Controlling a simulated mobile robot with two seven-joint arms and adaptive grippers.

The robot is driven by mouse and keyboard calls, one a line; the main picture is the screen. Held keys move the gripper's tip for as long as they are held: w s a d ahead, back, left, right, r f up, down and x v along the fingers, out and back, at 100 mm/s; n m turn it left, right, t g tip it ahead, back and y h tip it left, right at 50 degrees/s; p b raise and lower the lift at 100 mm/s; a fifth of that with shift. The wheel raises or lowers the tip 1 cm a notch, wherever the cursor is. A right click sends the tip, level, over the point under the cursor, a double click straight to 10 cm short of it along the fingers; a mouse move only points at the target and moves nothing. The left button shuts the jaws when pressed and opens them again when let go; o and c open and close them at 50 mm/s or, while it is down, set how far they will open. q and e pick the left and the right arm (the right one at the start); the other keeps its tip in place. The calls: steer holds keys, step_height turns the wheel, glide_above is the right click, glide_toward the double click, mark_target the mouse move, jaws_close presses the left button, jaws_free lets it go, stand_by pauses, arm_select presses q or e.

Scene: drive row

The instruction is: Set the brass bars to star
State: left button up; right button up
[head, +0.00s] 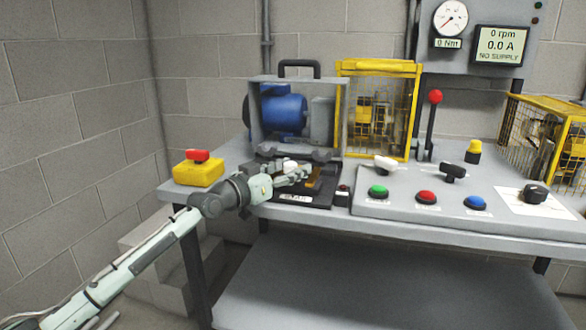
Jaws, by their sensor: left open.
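The blue motor (284,112) sits in a grey housing at the back left of the bench. In front of it is a dark terminal tray (318,200) with a small white label on its front edge. A small brass-coloured patch (316,184) shows in the tray beside my gripper; the single bars are too small and too covered to make out. My left gripper (305,173) is over the tray, open, with its fingers pointing right. I cannot tell whether it touches anything. The arm and hand hide the tray's left part. My right gripper is out of view.
A yellow box with a red button (198,169) stands at the left bench end, close to my left forearm. A yellow cage (378,110) and a red-knobbed lever (433,120) stand behind a sloped panel (400,208) with coloured buttons. The display (501,46) reads "NO SUPPLY".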

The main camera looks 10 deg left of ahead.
arm_select(q)
steer(key=v, duration=1.1)
steer(key=shift+s, duration=0.25)
